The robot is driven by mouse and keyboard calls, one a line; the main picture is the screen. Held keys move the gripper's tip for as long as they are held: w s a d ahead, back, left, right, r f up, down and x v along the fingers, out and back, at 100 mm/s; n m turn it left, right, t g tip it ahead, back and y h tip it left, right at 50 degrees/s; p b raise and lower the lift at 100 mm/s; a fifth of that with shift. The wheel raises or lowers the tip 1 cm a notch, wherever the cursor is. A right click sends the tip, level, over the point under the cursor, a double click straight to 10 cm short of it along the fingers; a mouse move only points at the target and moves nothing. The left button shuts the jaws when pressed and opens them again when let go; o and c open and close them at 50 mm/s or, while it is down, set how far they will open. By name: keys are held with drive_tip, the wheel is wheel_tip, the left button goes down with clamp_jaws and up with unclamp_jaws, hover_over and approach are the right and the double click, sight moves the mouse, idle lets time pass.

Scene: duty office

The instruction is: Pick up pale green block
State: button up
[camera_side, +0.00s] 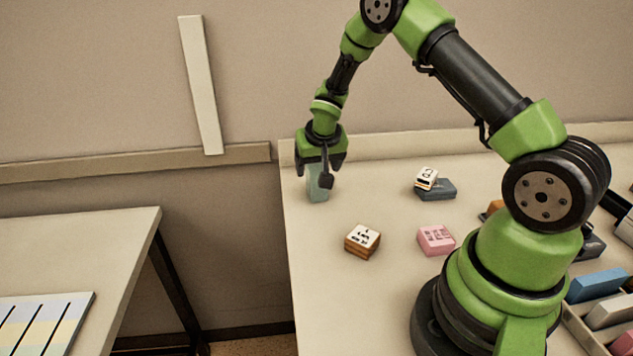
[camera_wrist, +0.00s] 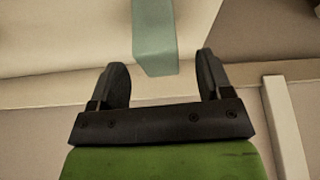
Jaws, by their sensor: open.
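The pale green block (camera_side: 317,188) stands upright on the table near its far left corner in the side view. My gripper (camera_side: 320,178) is right above it, pointing down, with its fingers around or in front of the block's upper part. In the wrist view the pale green block (camera_wrist: 156,38) shows at the top, in line with the space between the two fingers. The fingers of my gripper (camera_wrist: 161,75) are apart there, with a gap on each side of the block. I cannot tell whether either finger touches it.
A wooden block with a white printed top (camera_side: 362,240) and a pink block (camera_side: 436,239) lie nearer. A grey-blue block (camera_side: 436,189) with a small white-topped block (camera_side: 427,178) on it is to the right. A tray (camera_side: 577,327) holds blocks. The table's left edge is close.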

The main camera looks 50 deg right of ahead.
sight(317, 168)
drive_tip(key=x, duration=0.4)
drive_tip(key=shift+w+d+f, duration=0.15)
drive_tip(key=shift+d+f, duration=0.05)
drive_tip(key=shift+f, duration=0.15)
drive_tip(key=c, duration=1.3)
drive_tip(key=shift+o, duration=0.2)
drive_tip(key=shift+r, duration=0.1)
